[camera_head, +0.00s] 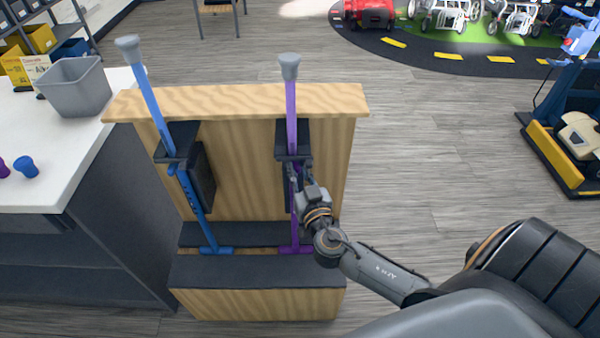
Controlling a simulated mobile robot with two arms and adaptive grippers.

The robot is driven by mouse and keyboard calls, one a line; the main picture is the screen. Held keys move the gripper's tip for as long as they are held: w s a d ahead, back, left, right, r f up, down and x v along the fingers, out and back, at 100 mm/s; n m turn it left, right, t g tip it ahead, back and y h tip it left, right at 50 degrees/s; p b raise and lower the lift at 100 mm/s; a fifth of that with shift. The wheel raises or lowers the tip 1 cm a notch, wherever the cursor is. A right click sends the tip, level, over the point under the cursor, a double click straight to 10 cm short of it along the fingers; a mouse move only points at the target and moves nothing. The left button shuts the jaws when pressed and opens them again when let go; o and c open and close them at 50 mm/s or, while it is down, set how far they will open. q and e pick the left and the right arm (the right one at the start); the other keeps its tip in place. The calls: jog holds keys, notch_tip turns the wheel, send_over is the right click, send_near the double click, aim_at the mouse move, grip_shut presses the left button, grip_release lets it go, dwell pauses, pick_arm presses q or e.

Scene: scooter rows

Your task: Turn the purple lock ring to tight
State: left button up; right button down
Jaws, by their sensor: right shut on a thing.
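A purple pole (291,112) with a grey cap stands upright in a dark holder on the right side of a wooden stand (235,175). Its purple foot (296,249) rests on the dark lower step. My right gripper (297,182) reaches in from the lower right and is shut at the purple pole, just below the dark holder, where the purple lock ring sits. The fingers hide the ring almost fully, so I cannot tell its turn position. My left gripper is not in view.
A blue pole (151,98) leans, tilted, in the left holder of the same stand. A white counter (60,150) with a grey bin (75,86) stands at the left. A blue and yellow machine (560,155) is at the right. The floor between stand and machine is clear.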

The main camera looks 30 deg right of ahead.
jog(key=m+h+b, duration=0.1)
jog(key=g+h+b, duration=0.1)
jog(key=b, duration=0.1)
jog(key=m+h+b, duration=0.1)
jog(key=h, duration=0.1)
jog(key=shift+w+a+m, duration=0.25)
jog(key=shift+w+m, duration=0.05)
jog(key=shift+a+r+m+g+h+b, duration=0.15)
jog(key=shift+r+m+g+h+b, duration=0.25)
jog(key=shift+g+h+b, duration=0.25)
jog(key=c, duration=1.3)
grip_release()
jog(key=shift+c, duration=0.2)
jog(key=shift+w+f, duration=0.2)
jog(key=shift+f, duration=0.1)
jog(key=v, duration=1.2)
jog(key=shift+s+d, duration=0.1)
jog(key=shift+d, duration=0.15)
jog(key=shift+f, duration=0.1)
